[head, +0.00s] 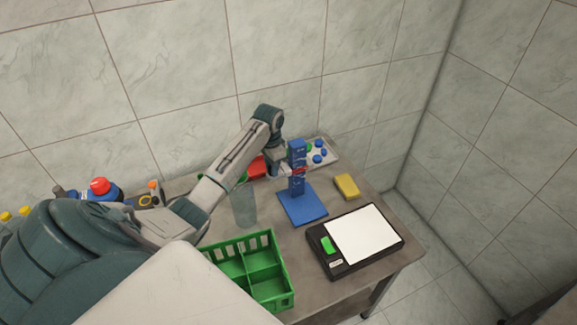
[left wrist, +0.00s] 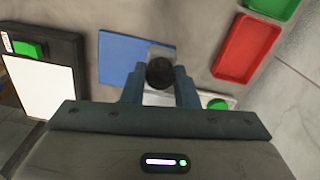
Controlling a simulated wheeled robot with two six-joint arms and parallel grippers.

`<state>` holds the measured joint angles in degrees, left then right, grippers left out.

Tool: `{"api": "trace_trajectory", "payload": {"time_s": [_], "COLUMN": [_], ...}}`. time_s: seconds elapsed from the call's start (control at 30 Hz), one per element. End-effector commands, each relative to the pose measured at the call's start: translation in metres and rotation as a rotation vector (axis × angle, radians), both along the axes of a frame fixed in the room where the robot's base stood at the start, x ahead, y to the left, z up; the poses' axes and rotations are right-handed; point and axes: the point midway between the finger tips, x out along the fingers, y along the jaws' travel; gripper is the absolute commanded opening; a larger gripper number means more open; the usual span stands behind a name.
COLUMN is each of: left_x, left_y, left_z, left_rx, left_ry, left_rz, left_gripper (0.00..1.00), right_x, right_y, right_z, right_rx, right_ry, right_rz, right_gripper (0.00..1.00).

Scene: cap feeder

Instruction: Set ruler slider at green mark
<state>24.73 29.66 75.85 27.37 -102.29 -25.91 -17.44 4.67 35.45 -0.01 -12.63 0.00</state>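The blue ruler stand (head: 297,154) rises upright from a flat blue base (head: 302,207) in the head view. A red band (head: 299,170) shows partway up it; I cannot make out a green mark on it. My left gripper (head: 285,170) is at the stand's left side, at about the band's height. In the left wrist view a dark round knob (left wrist: 160,72), apparently the slider's, fills the gap between the fingers of my left gripper (left wrist: 160,80), which look closed on it. The blue base (left wrist: 124,58) lies beyond. My right gripper is not in view.
A green divided crate (head: 272,289) and a black scale with a white plate (head: 365,236) stand in front. A yellow block (head: 346,187) lies right of the stand. A clear cup (head: 243,207) stands left. A red tray (left wrist: 247,48) is near the gripper. Walls close the back.

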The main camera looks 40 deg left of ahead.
Motion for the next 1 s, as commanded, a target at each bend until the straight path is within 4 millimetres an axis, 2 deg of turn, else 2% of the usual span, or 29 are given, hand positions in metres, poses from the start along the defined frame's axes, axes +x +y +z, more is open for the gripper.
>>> {"api": "trace_trajectory", "payload": {"time_s": [0.27, 0.67, 1.0], "left_x": [0.000, 0.001, 0.001], "left_y": [0.000, 0.000, 0.000], "left_z": [0.004, 0.025, 0.041], "left_rx": [0.000, 0.000, 0.002], "left_ry": [0.000, -0.003, -0.005], "left_rz": [0.000, -0.001, 0.000], "left_gripper": [0.07, 0.07, 0.07], "right_x": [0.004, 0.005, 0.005], "right_y": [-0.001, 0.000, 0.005], "right_z": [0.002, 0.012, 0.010], "right_rx": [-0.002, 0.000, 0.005], "right_ry": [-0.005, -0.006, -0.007], "right_rz": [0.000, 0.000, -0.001], "right_gripper": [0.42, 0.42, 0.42]}}
